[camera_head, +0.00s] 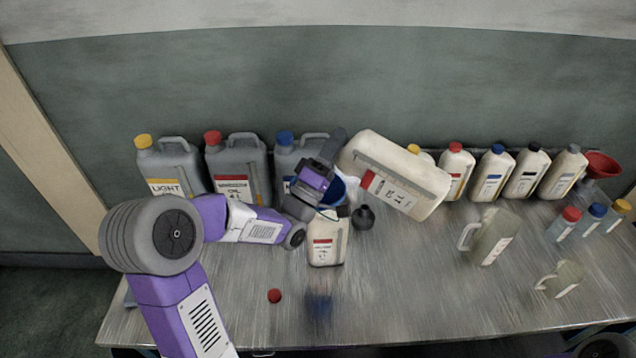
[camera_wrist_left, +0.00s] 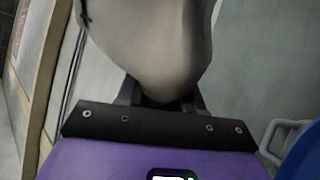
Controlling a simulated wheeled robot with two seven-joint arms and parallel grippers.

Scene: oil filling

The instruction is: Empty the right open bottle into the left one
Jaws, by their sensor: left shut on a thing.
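The large cream bottle (camera_head: 372,150) with a red-and-white label is off the table, tipped far over on a slant. My left gripper (camera_head: 335,148) is shut on it at its left end. The wrist view shows the bottle's pale body (camera_wrist_left: 150,50) between the dark fingers (camera_wrist_left: 160,100). Its mouth is hidden. A smaller cream bottle (camera_head: 327,250) with a red label stands upright below the gripper. A blue funnel (camera_head: 349,188) shows at that bottle's top, partly covered by the gripper; I cannot tell whether liquid runs. My right gripper is not in view.
Grey canisters (camera_head: 238,165) stand at the back left, and several capped cream bottles (camera_head: 491,175) at the back right with a red funnel (camera_head: 601,165). Jugs (camera_head: 490,236) stand at the right. A red cap (camera_head: 274,296) lies in front; the front middle table is clear.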

